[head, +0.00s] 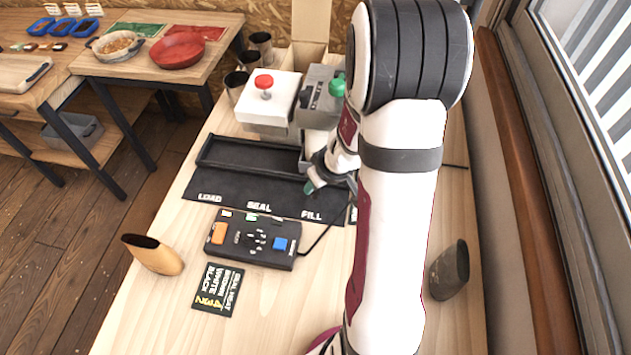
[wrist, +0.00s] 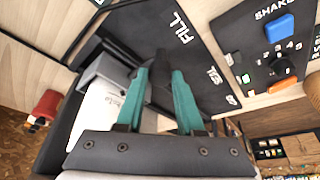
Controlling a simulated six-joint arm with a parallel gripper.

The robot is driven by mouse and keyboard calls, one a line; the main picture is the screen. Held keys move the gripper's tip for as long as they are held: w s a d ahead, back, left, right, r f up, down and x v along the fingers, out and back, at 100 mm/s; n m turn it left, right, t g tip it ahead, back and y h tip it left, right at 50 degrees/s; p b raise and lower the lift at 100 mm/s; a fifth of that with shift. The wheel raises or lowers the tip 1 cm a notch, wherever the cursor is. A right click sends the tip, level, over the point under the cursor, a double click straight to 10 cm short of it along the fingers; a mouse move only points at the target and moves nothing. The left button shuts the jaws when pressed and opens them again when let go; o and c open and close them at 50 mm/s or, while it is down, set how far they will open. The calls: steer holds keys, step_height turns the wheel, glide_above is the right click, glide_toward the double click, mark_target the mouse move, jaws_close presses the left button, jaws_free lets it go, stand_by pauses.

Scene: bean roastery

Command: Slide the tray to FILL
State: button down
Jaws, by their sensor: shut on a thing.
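My gripper (head: 312,184) has green fingers and is at the FILL end of the black station mat (head: 230,186), just above the FILL label. In the wrist view its fingers (wrist: 161,75) close on a dark upright piece, which appears to be part of the tray. The tray's body is mostly hidden by my arm and fingers in the head view. A grey walled part (wrist: 106,70) and a white piece with faint print (wrist: 97,120) show beside the fingers. The long black track (head: 235,160) lies behind the labels, its LOAD and SEAL stretch empty.
A white machine with a red knob (head: 264,84) and a grey machine with a green knob (head: 319,92) stand behind the track. A button box (head: 252,240) and its cable lie in front. A tan cup (head: 153,256) and a dark cup (head: 450,270) stand apart.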

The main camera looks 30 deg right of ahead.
steer(key=shift+s+d, duration=0.15)
steer(key=shift+d, duration=0.05)
steer(key=c, duration=0.5)
jaws_free()
steer(key=v, duration=1.5)
steer(key=shift+r, duration=0.4)
steer(key=shift+a, duration=0.1)
steer(key=s+a+r+m+g+y, duration=0.1)
steer(key=s+a, duration=0.2)
steer(key=a, duration=0.4)
steer(key=s+a+m+g+y, duration=0.1)
steer(key=s+a, duration=0.1)
steer(key=a, duration=0.5)
steer(key=s+a+m+g, duration=0.1)
steer(key=s+a, duration=0.1)
steer(key=s, duration=0.1)
steer(key=s+a+m+g, duration=0.1)
steer(key=s, duration=0.2)
steer(key=s+a+m, duration=0.1)
steer(key=s+a, duration=0.1)
steer(key=s, duration=0.1)
steer(key=shift+s+a+f+m+g, duration=0.1)
steer(key=shift+s+a+m+g, duration=0.2)
steer(key=shift+g, duration=0.1)
